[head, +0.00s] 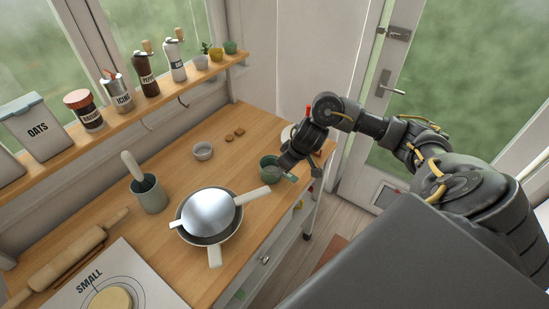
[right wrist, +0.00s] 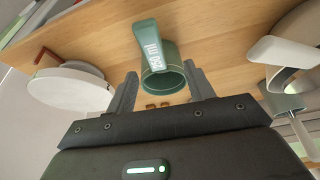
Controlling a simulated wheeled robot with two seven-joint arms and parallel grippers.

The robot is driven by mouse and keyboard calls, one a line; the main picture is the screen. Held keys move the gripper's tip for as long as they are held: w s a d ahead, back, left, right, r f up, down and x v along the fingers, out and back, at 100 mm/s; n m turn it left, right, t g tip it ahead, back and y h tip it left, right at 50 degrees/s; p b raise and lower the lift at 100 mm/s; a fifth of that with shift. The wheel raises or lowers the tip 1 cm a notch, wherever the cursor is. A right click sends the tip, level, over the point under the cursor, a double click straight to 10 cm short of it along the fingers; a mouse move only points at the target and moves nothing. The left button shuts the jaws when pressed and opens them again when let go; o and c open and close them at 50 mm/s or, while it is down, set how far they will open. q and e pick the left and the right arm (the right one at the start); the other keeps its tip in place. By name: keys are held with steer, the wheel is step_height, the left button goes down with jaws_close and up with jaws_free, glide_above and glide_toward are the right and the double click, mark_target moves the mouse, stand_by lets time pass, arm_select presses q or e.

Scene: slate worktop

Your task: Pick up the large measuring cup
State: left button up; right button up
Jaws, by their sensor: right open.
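The large measuring cup is a green cup (head: 268,165) on the wooden worktop, near its right end in the head view. In the right wrist view the green cup (right wrist: 162,82) shows its open mouth and a flat handle with white lettering, which I cannot read fully. My right gripper (head: 284,168) is low beside the cup and partly covers it in the head view. In the right wrist view my right gripper (right wrist: 161,74) is open, with one finger on either side of the cup. I cannot tell whether either finger touches it. My left gripper is out of view.
A pan (head: 189,235) with a metal lid stands left of the cup, its pale handle reaching towards it. A jar shelf (head: 105,131) runs above.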

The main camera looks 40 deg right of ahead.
steer(key=shift+f, duration=0.15)
steer(key=x, duration=0.4)
steer(key=shift+w+d+f, duration=0.15)
steer(key=shift+w+f, duration=0.15)
steer(key=shift+f, duration=0.05)
steer(key=shift+s, duration=0.1)
steer(key=shift+c, duration=0.5)
jaws_close()
arm_select(q)
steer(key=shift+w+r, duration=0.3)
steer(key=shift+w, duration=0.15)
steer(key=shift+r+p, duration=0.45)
steer(key=shift+p, duration=0.25)
arm_select(e)
step_height(320, 180, up, 10)
steer(key=shift+r, duration=0.1)
